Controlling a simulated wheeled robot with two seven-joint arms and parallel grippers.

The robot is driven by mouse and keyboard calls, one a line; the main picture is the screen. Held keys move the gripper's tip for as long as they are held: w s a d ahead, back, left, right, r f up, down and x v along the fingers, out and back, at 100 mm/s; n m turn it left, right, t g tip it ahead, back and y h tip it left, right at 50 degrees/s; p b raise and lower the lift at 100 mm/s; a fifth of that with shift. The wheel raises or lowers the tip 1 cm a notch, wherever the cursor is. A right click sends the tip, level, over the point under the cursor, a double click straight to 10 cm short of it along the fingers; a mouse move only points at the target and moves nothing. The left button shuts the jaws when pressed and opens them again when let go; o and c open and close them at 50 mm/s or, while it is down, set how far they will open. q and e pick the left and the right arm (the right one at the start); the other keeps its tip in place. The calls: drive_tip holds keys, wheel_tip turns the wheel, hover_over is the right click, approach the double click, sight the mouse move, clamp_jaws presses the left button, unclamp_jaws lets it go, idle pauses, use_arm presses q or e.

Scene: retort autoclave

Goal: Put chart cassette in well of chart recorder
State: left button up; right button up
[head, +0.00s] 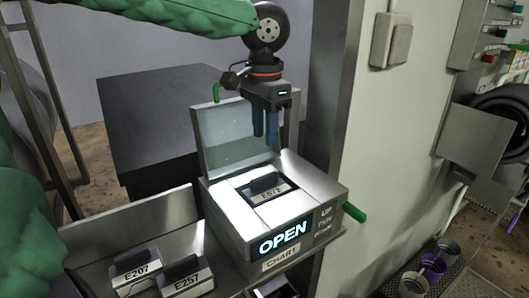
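The chart recorder (235,207) is a metal box with its clear lid (232,140) raised at the back and a lit "OPEN" display on its front. A dark cassette labelled E572 (266,187) sits in the well in its top, looking level. Two more cassettes, E207 (136,274) and E257 (186,278), rest on the metal shelf at lower left. My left gripper (266,143) points down above the recorder, its two blue fingers slightly apart with nothing between them. Its tips are clear of the cassette in the well. My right gripper is out of view.
A green handle (354,212) sticks out of the recorder's right side. A dark cabinet (150,120) stands behind. A pale wall (395,130) with a switch rises at right. Cups (430,265) are at lower right. The shelf (150,222) has bare room behind the loose cassettes.

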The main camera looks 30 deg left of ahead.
sight(265, 175)
use_arm(q)
drive_tip(key=shift+r, duration=0.95)
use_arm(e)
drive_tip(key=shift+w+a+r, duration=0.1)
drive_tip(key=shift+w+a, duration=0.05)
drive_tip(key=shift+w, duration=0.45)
use_arm(q)
drive_tip(key=shift+f, duration=0.15)
